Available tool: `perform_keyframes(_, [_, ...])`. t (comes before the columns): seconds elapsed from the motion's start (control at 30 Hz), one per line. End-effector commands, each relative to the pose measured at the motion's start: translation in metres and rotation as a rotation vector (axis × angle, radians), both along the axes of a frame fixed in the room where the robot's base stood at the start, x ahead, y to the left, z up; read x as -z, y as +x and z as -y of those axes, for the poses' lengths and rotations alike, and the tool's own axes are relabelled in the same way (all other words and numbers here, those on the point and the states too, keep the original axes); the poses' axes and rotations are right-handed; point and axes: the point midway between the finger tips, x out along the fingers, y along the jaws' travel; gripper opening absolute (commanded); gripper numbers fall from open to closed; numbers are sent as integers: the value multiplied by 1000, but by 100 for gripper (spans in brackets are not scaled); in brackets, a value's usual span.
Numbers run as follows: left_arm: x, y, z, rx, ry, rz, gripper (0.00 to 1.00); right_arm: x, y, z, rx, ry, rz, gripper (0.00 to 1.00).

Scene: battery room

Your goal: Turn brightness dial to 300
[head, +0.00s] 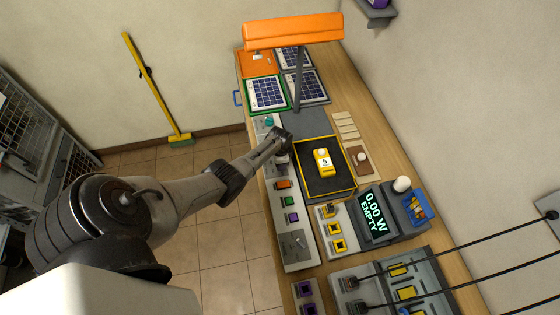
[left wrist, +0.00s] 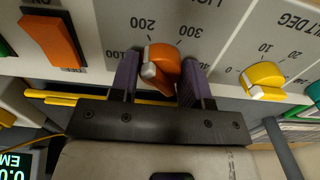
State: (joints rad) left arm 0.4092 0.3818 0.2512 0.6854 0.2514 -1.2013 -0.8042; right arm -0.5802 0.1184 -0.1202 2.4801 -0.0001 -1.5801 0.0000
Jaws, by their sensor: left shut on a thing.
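The brightness dial (left wrist: 160,62) is an orange knob on a light panel. In the head view my left gripper (head: 281,141) reaches the panel's far part and hides the dial. My right gripper is not in view.
A yellow tilt dial (left wrist: 263,80) and an orange rocker switch (left wrist: 50,40) flank the brightness dial. An orange lamp (head: 293,33) overhangs the solar panels (head: 267,93). A black tray (head: 310,184) holds a yellow block (head: 323,164).

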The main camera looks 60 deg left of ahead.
Motion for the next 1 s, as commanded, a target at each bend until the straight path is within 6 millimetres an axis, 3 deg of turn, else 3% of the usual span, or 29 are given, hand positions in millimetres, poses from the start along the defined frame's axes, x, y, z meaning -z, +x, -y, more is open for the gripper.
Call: perform_keyframes(1.0, [2, -1, -1, 954, 2, -1, 20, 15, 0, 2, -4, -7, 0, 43])
